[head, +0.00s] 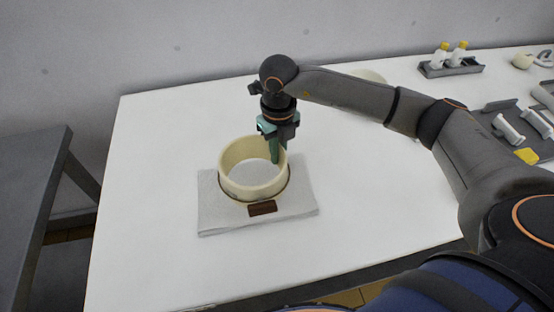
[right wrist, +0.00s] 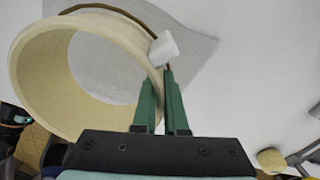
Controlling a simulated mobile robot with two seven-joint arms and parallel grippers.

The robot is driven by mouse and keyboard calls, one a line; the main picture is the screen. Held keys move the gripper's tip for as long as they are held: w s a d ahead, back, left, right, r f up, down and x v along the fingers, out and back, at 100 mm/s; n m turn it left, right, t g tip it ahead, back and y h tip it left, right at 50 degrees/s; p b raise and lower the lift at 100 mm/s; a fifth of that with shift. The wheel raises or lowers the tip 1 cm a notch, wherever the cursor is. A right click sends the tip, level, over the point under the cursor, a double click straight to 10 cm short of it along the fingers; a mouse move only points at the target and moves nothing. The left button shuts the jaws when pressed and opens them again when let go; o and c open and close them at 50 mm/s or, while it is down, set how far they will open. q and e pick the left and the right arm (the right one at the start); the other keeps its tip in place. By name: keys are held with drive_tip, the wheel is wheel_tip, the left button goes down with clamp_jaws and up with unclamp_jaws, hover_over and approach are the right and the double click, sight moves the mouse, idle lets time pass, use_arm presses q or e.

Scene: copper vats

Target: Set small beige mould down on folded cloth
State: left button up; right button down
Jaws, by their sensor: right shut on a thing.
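The small beige mould (head: 233,178) is an open ring, upright over the pale grey folded cloth (head: 215,218) in the head view. Whether its lower edge touches the cloth cannot be told. My right gripper (head: 276,152) comes down from above and is shut on the mould's right rear wall. In the right wrist view, the green fingers (right wrist: 164,95) close at the wall of the mould (right wrist: 35,75), and the cloth (right wrist: 195,45) shows beyond. A white knob (right wrist: 163,49) sticks out by the fingertips. My left gripper is not in view.
A brown tag (head: 262,208) sits at the mould's front. A rack with yellow-capped bottles (head: 450,67) stands at the back right. A grey tray (head: 502,108) and a yellow block (head: 526,156) lie at the right. The white table (head: 150,150) is clear left of the cloth.

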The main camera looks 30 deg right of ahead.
wheel_tip(320, 180, down, 3)
drive_tip(key=shift+w+f, duration=0.15)
drive_tip(key=shift+f, duration=0.05)
drive_tip(key=shift+a, duration=0.1)
drive_tip(key=shift+f+b, duration=0.5)
drive_tip(key=shift+f, duration=0.1)
drive_tip(key=c, duration=1)
unclamp_jaws()
drive_tip(key=shift+o, duration=0.2)
drive_tip(key=shift+r, duration=0.1)
